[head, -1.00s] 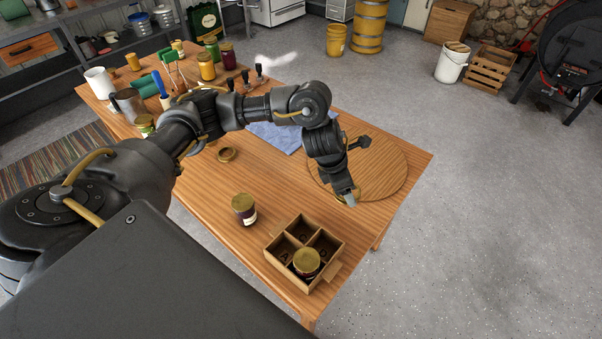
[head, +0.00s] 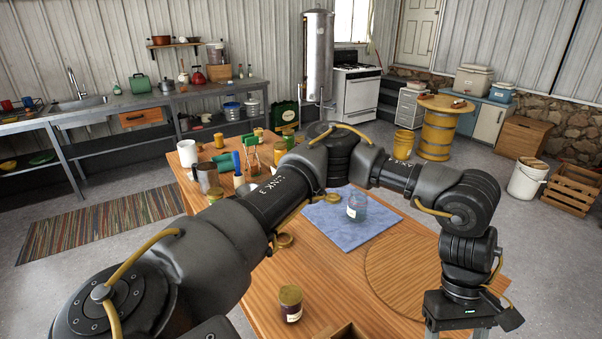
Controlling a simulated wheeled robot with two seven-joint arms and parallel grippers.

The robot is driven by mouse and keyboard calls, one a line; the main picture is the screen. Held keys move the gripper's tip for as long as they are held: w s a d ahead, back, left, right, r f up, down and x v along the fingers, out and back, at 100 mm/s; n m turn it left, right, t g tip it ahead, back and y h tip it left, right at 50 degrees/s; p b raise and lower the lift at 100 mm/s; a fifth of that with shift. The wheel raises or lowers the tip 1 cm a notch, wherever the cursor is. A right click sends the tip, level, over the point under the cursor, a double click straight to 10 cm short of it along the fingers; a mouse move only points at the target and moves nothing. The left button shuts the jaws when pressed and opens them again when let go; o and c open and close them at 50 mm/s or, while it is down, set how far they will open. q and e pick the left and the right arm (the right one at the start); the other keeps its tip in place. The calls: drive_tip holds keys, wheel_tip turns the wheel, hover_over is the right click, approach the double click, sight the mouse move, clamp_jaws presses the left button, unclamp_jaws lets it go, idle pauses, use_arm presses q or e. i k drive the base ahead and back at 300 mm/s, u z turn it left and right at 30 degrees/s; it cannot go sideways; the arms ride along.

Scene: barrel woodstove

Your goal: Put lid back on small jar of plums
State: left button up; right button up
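A small dark jar with a gold top (head: 291,303) stands upright near the table's front edge; its contents look dark, possibly plums. My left gripper (head: 457,334) is at the bottom right, pointing down, well right of the dark jar. Its fingers are wide apart where they enter the frame edge; their tips are cut off. My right gripper is not in view.
The round wooden board (head: 400,270) lies on the table's right side. A divided wooden crate (head: 347,333) is mostly cut off at the bottom. My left arm hides the middle.

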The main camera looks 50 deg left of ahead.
sight(290, 296)
drive_tip(key=z, duration=1.05)
drive_tip(key=k, duration=1.6)
drive_tip(key=u, duration=1.5)
